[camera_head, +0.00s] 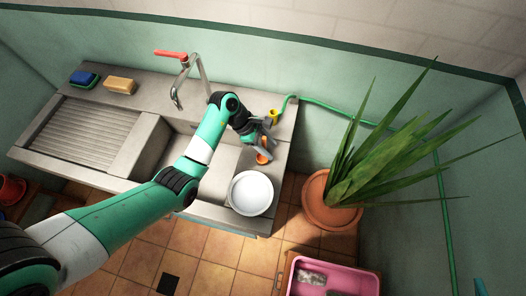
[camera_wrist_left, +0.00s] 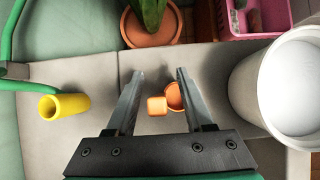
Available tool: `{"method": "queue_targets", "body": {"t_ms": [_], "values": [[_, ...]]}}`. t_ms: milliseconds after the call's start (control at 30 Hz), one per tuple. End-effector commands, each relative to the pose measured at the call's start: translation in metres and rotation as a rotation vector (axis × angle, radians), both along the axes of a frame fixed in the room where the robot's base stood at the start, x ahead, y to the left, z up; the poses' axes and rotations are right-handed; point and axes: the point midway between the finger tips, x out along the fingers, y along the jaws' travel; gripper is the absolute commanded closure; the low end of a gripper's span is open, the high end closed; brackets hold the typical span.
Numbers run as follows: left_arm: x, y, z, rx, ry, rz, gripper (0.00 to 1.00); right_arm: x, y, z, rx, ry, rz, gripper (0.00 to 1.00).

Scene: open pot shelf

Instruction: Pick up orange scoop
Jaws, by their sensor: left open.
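The orange scoop (camera_head: 262,158) lies on the grey counter right of the sink, partly covered by my left gripper (camera_head: 262,147) in the head view. In the left wrist view, the scoop (camera_wrist_left: 157,105) shows a blocky part and a rounded cup between the two fingers. My left gripper (camera_wrist_left: 160,74) is open, with one finger on each side of the scoop. The right finger overlaps the edge of the scoop's cup in the picture; I cannot tell whether they touch. My right gripper is not in view.
A white round container (camera_head: 251,193) stands near the counter's front edge, close to the scoop. A yellow cup (camera_head: 272,115) is behind the gripper. The tap (camera_head: 180,80) rises behind the sink. A potted plant (camera_head: 332,205) and pink crate (camera_head: 335,283) are to the right.

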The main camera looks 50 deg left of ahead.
Motion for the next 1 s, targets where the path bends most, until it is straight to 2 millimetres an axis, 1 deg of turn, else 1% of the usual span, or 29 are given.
{"method": "queue_targets", "body": {"t_ms": [33, 67, 100, 167, 200, 333, 767, 867, 1000], "values": [[0.0, 0.0, 0.0, 0.0, 0.0, 0.0, 0.47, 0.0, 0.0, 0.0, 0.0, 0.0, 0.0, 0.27], [0.0, 0.0, 0.0, 0.0, 0.0, 0.0, 0.51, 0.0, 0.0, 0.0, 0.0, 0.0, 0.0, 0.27], [0.0, 0.0, 0.001, 0.0, 0.0, 0.0, 0.58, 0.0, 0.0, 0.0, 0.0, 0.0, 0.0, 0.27], [0.0, 0.0, 0.001, 0.0, 0.0, 0.0, 0.69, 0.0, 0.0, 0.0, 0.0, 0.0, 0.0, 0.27], [0.0, 0.0, 0.001, 0.0, 0.0, 0.0, 0.76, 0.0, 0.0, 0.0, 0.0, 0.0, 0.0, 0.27], [0.0, 0.0, 0.001, 0.0, 0.0, 0.0, 1.0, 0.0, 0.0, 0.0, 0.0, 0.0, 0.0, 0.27], [0.0, 0.0, 0.001, 0.0, -0.001, 0.001, 1.0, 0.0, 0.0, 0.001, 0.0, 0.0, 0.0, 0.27], [0.0, 0.0, 0.005, 0.0, -0.001, 0.001, 1.0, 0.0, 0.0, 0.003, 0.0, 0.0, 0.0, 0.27], [0.001, 0.001, 0.021, 0.0, -0.002, 0.0, 1.0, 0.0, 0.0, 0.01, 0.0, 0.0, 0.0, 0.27]]}}
